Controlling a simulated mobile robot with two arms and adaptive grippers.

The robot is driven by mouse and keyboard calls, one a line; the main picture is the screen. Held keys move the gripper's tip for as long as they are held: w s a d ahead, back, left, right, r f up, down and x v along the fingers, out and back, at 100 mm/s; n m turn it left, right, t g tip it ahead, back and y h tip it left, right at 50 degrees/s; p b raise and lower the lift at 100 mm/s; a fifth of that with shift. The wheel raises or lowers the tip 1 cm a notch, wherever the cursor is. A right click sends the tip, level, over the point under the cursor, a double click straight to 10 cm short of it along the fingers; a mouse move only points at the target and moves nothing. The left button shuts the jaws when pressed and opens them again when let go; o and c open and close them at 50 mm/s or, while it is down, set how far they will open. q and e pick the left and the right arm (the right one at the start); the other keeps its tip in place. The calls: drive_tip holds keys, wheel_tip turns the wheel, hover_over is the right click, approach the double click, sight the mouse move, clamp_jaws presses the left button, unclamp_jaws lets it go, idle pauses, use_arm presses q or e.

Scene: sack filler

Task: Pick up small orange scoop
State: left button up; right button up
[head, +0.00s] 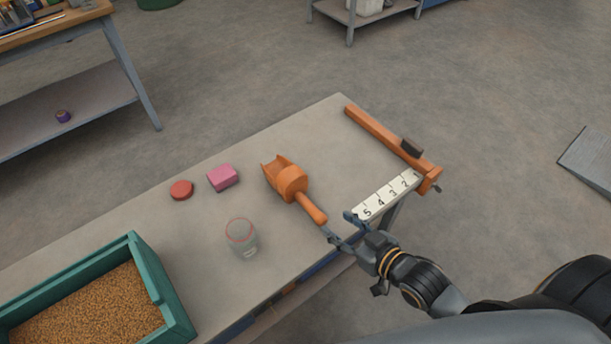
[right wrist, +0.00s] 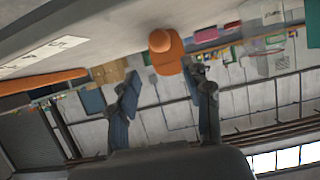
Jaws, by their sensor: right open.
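The small orange scoop (head: 287,182) lies on the grey bench, its open end toward the upper left and its handle pointing at my right gripper. My right gripper (head: 337,223) is open and empty, just beyond the handle's end at the bench's front edge. In the right wrist view the scoop (right wrist: 167,55) shows handle-end on, ahead of the two spread fingers (right wrist: 163,82). No contact between fingers and handle is visible. My left gripper is not in view.
A numbered ruler strip (head: 388,196) and an orange bar clamp (head: 385,134) lie right of the scoop. A clear jar (head: 241,237), pink block (head: 223,178) and red disc (head: 181,190) stand left. A green bin of grain (head: 160,283) is at lower left.

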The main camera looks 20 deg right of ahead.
sight(307, 204)
drive_tip(key=x, duration=0.4)
drive_tip(key=shift+a+r, duration=0.2)
drive_tip(key=shift+r, duration=0.05)
drive_tip(key=x, duration=0.4)
drive_tip(key=shift+s+f, duration=0.1)
drive_tip(key=shift+w+a+f, duration=0.15)
drive_tip(key=shift+w+f, duration=0.05)
drive_tip(key=shift+w, duration=0.15)
drive_tip(key=x, duration=0.4)
drive_tip(key=shift+w+a+f, duration=0.1)
drive_tip(key=shift+w+f, duration=0.1)
drive_tip(key=shift+f, duration=0.05)
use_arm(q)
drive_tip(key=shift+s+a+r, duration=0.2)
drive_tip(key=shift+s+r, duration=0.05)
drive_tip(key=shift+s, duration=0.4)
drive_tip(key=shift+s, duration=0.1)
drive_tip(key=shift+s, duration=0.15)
use_arm(e)
clamp_jaws()
